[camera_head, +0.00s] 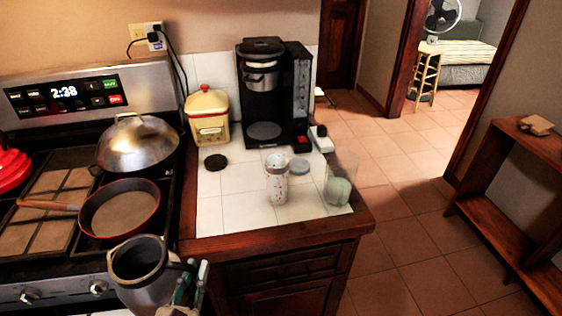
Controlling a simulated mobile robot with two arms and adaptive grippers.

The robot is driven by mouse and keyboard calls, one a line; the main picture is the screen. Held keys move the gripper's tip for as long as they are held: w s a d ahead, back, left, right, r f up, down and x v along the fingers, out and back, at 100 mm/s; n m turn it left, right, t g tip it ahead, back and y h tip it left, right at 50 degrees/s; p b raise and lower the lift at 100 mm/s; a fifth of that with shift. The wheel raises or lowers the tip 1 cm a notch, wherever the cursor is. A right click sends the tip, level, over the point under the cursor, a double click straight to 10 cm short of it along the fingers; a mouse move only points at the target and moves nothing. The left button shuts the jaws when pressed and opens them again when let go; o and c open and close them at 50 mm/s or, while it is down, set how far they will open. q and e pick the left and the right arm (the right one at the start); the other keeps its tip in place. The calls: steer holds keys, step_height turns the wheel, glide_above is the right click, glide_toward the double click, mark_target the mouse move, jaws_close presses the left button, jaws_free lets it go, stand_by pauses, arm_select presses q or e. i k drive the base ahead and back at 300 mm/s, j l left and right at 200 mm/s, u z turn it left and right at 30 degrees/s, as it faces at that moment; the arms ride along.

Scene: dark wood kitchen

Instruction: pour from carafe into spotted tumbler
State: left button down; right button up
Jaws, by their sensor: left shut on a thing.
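The spotted tumbler (277,183) stands upright on the white tiled counter, in front of the coffee maker. The metal carafe (140,282) with a dark open mouth is at the bottom of the view, in front of the stove's front edge. My left gripper (188,277) is shut on the carafe at its right side, where the handle is. The carafe is apart from the tumbler, nearer to me and to its left. The carafe's lower part is cut off by the frame edge, and its contents cannot be made out. My right gripper is not in view.
A clear glass (339,188) stands right of the tumbler near the counter's edge. Behind are a black coffee maker (262,100), a yellow canister (208,118) and dark and grey discs. A pan (120,210) and a lidded pot (138,146) occupy the stove.

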mark_target(276, 165)
steer(key=k+j+z, duration=0.1)
steer(key=z, duration=0.25)
steer(key=k+j+z, duration=0.1)
steer(key=z, duration=0.25)
steer(key=k+z, duration=0.2)
steer(key=z, duration=0.15)
